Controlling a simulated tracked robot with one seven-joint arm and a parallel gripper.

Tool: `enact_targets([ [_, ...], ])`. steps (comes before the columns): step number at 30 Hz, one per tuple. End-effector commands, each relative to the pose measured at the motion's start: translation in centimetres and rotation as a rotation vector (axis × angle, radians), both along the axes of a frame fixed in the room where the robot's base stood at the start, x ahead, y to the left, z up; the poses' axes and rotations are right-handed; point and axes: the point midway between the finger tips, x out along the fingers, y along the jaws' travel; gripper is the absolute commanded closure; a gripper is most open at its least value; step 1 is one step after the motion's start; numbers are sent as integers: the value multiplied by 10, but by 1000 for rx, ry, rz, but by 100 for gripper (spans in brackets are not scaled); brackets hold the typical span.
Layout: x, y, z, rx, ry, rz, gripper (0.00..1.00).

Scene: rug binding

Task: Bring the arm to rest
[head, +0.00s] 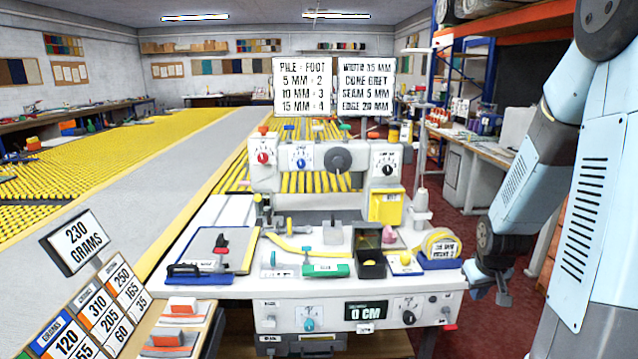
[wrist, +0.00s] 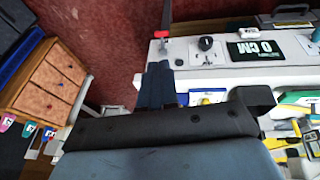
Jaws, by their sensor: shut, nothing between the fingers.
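My arm comes down the right side of the head view, its pale blue links bent at a dark elbow. My gripper (head: 503,297) hangs at its lower end, just right of the binding machine's table (head: 285,287) and apart from it. The fingers look closed together with nothing held. In the wrist view, my gripper (wrist: 157,85) shows as dark fingers beyond a black bar, beside the table front with its knob (wrist: 205,43) and "0 CM" display (wrist: 250,50).
A side bench (head: 487,150) and orange-blue shelving (head: 520,33) stand behind my arm. A wooden drawer unit (wrist: 45,80) is left in the wrist view. The dark red floor (head: 455,195) between table and bench is open. The yellow roller conveyor (head: 60,165) lies far left.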

Motion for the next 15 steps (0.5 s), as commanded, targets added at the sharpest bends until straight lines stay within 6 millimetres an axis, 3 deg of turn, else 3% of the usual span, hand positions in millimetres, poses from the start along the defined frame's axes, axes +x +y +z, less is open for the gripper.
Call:
enact_targets([
  [3,-4,15,33,-15,-17,-3,100],
  [15,-41,66,126,-13,-68,-27,100],
])
